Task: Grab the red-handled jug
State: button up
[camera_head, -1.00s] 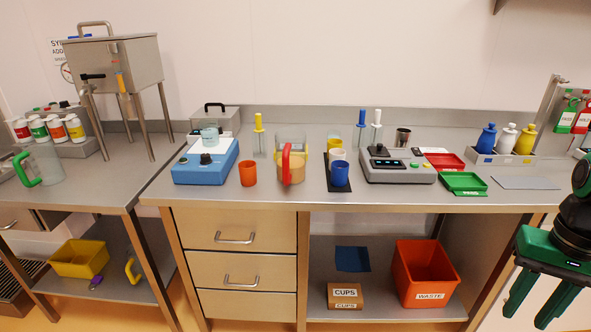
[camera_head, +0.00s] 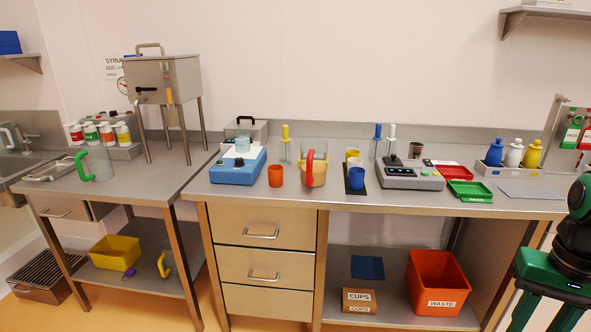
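The red-handled jug (camera_head: 314,175) stands upright on the steel counter (camera_head: 420,202), a little left of its middle. It is clear, with tan contents low inside, and its red handle (camera_head: 309,166) faces me. A yellow band shows near its top. My gripper (camera_head: 546,314) is at the lower right corner, in front of the counter and far from the jug. Its two dark green fingers are apart with nothing seen between them. The fingertips are cut off by the bottom edge.
An orange cup (camera_head: 275,176) and blue scale (camera_head: 237,170) stand left of the jug. A blue cup (camera_head: 356,179) on a black mat stands right of it. A green-handled jug (camera_head: 98,161) is on the left table. The counter's front strip is clear.

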aim_at(313, 150)
jog(key=u, duration=0.3)
jog(key=i, duration=1)
